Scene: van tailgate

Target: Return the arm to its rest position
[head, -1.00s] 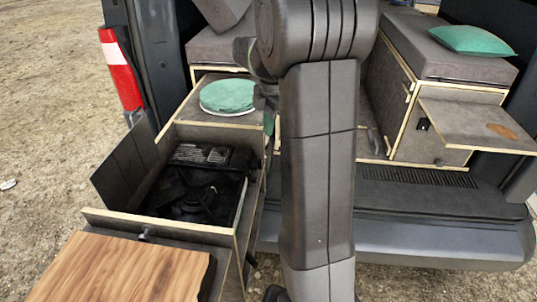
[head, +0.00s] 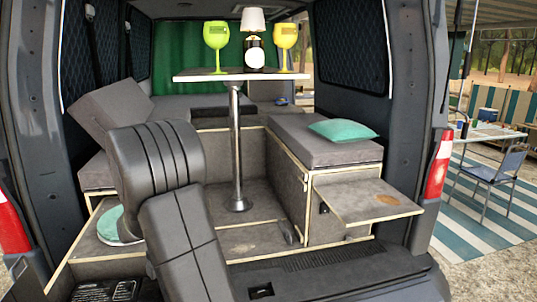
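My arm (head: 190,235) rises from the bottom of the head view, left of the middle, and is bent at a large dark joint. Its links stand in front of the van's open rear. My gripper is not visible; the arm's end is out of sight behind the links or out of frame. What it holds, if anything, cannot be seen.
A round green-topped item (head: 110,226) sits on the left wooden surface, partly behind my arm. A table (head: 240,77) on a metal post carries two yellow-green goblets (head: 215,38) and a lamp (head: 253,45). A fold-out shelf (head: 350,203) juts out at right.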

